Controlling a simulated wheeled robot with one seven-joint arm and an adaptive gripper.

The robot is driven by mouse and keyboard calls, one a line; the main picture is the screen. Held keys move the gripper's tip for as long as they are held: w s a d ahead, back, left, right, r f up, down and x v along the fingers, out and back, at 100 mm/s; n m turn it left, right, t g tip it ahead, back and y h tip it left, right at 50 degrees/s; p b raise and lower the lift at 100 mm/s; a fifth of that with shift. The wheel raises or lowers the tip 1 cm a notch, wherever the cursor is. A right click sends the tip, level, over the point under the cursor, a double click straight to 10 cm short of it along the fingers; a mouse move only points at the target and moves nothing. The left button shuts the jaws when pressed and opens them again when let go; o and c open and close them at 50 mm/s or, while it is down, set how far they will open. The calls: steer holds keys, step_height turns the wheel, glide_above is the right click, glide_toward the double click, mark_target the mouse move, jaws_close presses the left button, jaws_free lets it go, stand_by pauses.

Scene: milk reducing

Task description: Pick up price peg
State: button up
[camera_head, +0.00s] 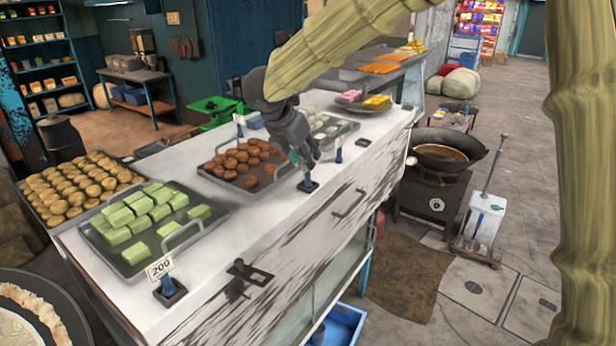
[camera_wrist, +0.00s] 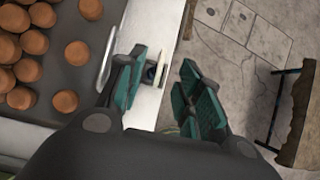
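A price peg (camera_head: 307,183) with a dark base and blue stem stands on the white counter (camera_head: 262,215), in front of the tray of brown balls. My gripper (camera_head: 303,160) is just above this peg, pointing down. In the wrist view my gripper (camera_wrist: 163,62) has its teal fingers spread apart with nothing held. The peg (camera_wrist: 151,73) shows below them, near the left finger, which partly hides it. A second price peg (camera_head: 166,288) with a "200" card stands at the near left of the counter. A third peg (camera_head: 339,156) stands farther along, by the white sweets.
Trays of brown balls (camera_head: 211,169), green sweets (camera_head: 125,265) and white sweets (camera_head: 350,124) fill the counter top. A metal tray handle (camera_wrist: 107,55) runs close to my left finger. Beyond the front edge, the wok (camera_head: 446,154) stands on a stove.

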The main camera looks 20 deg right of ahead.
mark_target(308, 175)
steer(key=shift+p+x, duration=0.6)
steer(key=shift+x, duration=1.25)
jaws_close()
steer(key=shift+r, duration=0.1)
